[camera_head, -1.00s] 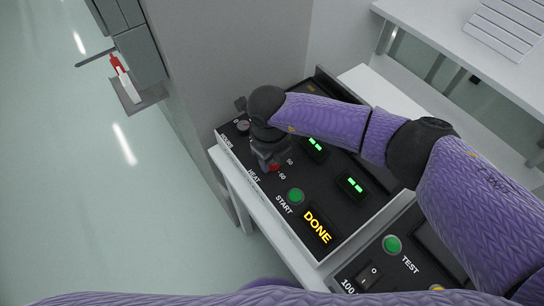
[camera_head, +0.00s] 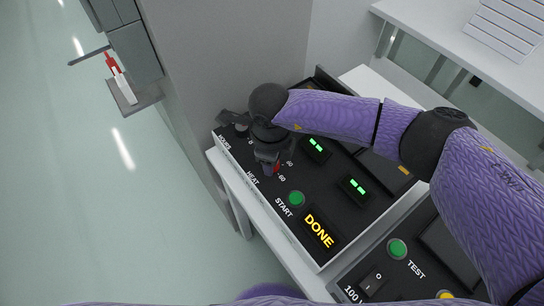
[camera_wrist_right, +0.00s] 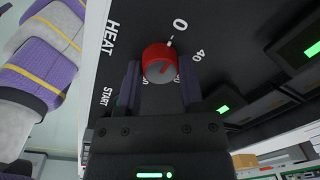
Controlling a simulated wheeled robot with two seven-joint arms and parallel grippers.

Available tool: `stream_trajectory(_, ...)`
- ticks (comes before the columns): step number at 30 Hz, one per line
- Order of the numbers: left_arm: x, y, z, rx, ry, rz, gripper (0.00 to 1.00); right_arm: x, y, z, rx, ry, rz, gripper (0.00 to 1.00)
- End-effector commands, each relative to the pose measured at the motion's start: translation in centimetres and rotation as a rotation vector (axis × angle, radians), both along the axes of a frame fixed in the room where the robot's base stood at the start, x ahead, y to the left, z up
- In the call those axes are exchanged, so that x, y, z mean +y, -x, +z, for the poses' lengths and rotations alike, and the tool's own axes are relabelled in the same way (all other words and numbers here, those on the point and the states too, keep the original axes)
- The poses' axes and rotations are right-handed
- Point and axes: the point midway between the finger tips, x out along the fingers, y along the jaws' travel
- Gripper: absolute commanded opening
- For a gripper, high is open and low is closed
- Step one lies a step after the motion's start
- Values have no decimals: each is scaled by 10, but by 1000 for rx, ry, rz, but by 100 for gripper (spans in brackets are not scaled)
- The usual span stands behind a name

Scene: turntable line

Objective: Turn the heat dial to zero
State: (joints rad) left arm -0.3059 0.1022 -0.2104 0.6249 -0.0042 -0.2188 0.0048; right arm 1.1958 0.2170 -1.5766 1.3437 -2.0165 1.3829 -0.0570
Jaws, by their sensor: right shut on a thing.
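The heat dial (camera_wrist_right: 159,63) is a round red knob with a grey face on the black panel, next to the HEAT label. In the right wrist view it sits between the two fingers of my right gripper (camera_wrist_right: 160,76), which is shut on it. In the head view my right gripper (camera_head: 268,157) covers most of the dial; only a bit of red shows. My left gripper is out of view.
The panel also has a green START button (camera_head: 297,199), a lit yellow DONE display (camera_head: 318,231) and green-lit displays (camera_head: 357,187). A second panel with a green TEST button (camera_head: 397,248) adjoins at lower right. A grey wall stands behind; open floor lies left.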

Motion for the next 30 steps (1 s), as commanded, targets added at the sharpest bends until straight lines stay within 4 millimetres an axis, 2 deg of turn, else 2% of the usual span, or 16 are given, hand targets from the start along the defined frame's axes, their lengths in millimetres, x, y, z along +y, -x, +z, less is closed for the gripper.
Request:
stream_trajectory(9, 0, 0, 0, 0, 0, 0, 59, 0, -1, 1, -5, -1, 2, 0)
stream_trajectory(10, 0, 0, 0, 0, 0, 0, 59, 0, -1, 1, -5, -1, 2, 52)
stream_trajectory(14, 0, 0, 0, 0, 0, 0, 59, 0, -1, 1, -3, -1, 1, 80)
stream_trajectory(15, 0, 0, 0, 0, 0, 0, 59, 0, -1, 1, -2, 0, 1, 83)
stream_trajectory(23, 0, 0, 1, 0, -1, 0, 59, 0, 0, 2, -1, -1, 1, 83)
stream_trajectory(26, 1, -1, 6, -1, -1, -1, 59, 1, 0, 18, -3, -1, 2, 83)
stream_trajectory(30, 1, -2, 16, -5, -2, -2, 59, 1, 2, 56, -6, -2, 3, 83)
